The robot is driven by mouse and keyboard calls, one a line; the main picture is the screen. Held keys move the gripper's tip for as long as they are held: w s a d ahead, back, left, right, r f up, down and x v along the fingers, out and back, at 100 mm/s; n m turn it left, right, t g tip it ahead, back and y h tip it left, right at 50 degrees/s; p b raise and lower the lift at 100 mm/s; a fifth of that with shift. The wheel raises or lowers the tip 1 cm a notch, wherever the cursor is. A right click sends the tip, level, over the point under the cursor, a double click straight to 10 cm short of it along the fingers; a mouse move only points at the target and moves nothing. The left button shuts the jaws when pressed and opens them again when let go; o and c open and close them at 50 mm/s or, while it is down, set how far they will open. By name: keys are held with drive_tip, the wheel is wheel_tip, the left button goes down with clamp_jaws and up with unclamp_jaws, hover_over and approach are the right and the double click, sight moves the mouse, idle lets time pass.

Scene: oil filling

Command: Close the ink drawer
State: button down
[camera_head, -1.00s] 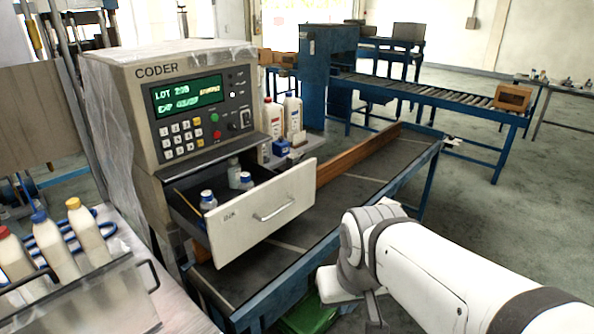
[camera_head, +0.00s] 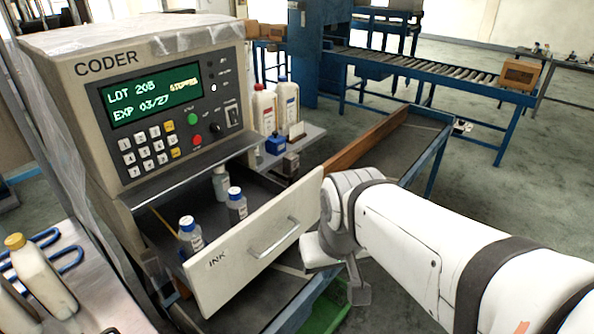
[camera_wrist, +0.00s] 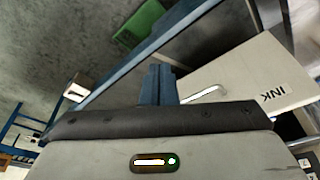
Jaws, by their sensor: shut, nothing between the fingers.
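The ink drawer (camera_head: 255,252) of the coder (camera_head: 150,110) is pulled out, its cream front marked INK and fitted with a bar handle (camera_head: 274,238). Several small bottles with blue or white caps stand inside it. In the wrist view the drawer front (camera_wrist: 255,75) is at the right, upside down, with its handle (camera_wrist: 208,94) just right of my fingers. My gripper (camera_wrist: 158,82) is shut and empty, in front of the drawer. Whether it touches the drawer I cannot tell. In the head view my arm's end is right of the drawer front; the fingertips are not clear there.
A side shelf right of the coder holds two white bottles (camera_head: 264,108) and a blue ink bottle (camera_head: 276,144). A conveyor with a wooden side rail (camera_head: 368,140) runs behind my arm. A white bottle (camera_head: 42,278) stands at lower left. A green bin (camera_wrist: 140,22) is below.

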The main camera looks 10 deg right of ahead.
wheel_tip(320, 180, down, 6)
drive_tip(key=w+a+m+g+y+b, duration=0.1)
drive_tip(key=a+m+g+y+b, duration=0.1)
drive_tip(key=m+g+y+b, duration=0.3)
drive_tip(key=m+t+y+b, duration=0.3)
drive_tip(key=m+t+y, duration=0.3)
drive_tip(key=m+t, duration=1.4)
approach(317, 200)
drive_tip(key=w+a+r+m+g, duration=0.1)
drive_tip(key=w, duration=0.1)
drive_tip(key=w+a+m+g+p, duration=0.1)
drive_tip(key=w+a+r+m+g, duration=0.1)
drive_tip(key=w, duration=0.1)
drive_tip(key=shift+w+a+r+m, duration=0.15)
drive_tip(key=shift+w+r+m, duration=0.15)
drive_tip(key=shift+m, duration=0.1)
